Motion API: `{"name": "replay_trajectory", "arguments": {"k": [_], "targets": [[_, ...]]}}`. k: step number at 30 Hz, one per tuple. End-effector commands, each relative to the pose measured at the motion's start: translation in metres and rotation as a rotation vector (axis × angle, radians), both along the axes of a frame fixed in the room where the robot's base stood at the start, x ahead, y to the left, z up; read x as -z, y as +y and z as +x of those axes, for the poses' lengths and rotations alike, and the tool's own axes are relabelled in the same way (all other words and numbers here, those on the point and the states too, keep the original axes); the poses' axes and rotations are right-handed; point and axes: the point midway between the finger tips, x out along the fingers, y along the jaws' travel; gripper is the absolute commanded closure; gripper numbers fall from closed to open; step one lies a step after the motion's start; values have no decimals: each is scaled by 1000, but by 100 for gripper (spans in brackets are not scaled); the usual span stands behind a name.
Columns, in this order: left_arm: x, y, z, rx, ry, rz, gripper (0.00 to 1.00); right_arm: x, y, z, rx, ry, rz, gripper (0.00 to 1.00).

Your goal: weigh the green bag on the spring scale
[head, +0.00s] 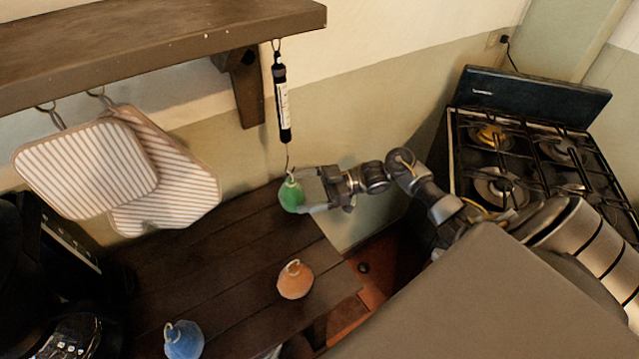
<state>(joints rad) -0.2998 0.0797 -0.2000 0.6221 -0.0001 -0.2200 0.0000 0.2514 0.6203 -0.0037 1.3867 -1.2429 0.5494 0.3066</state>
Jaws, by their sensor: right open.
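The green bag (291,197) is at the lower end of the spring scale (282,98), a black tube with a white label hanging from the shelf's underside. The scale's hook (288,166) meets the top of the bag; I cannot tell for sure whether the bag's loop is on it. My right gripper (308,192) comes in from the right with its fingers open around or beside the green bag. In this view the bag appears in front of the far end of the wooden table. My left gripper is not in view.
An orange bag (295,281) and a blue bag (184,340) stand on the wooden table (225,262). Striped pot holders (85,168) hang from the wooden shelf (150,45) at left. A gas stove (530,150) stands at right. A dark appliance (60,260) is at lower left.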

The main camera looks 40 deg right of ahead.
Motion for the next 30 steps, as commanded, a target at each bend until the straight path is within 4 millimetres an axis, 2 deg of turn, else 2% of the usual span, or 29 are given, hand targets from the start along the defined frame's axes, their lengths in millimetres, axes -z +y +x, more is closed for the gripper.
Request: {"name": "replay_trajectory", "arguments": {"k": [1,6,18,30], "targets": [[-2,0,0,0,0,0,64,-2,8,3,-1,-2,3,6],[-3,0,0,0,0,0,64,0,24,9,-1,0,1,6],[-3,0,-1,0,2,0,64,0,30,12,-2,0,0,6],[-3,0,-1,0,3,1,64,0,29,12,-2,0,0,59]]}}
